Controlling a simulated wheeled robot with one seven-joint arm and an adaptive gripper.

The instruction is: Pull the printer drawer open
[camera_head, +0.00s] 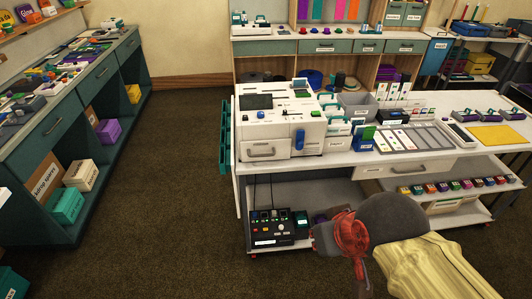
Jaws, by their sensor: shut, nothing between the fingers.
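The printer (300,118) is a white boxy machine on the left end of the white table. Its front has a dark screen, blue knobs and a green button. The printer drawer (262,146) is low on the left of its front, with a grey bar handle (261,153); it looks flush and closed. My gripper (346,236), reddish with grey parts, is low in the view, below and to the right of the drawer and apart from it. It is shut and empty; its fingertips are hard to make out.
Card holders (337,128), a tray of cards (412,137) and a yellow sheet (497,135) lie right of the printer. A black control box (272,228) stands on the lower shelf. The carpet (165,200) left of the table is clear.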

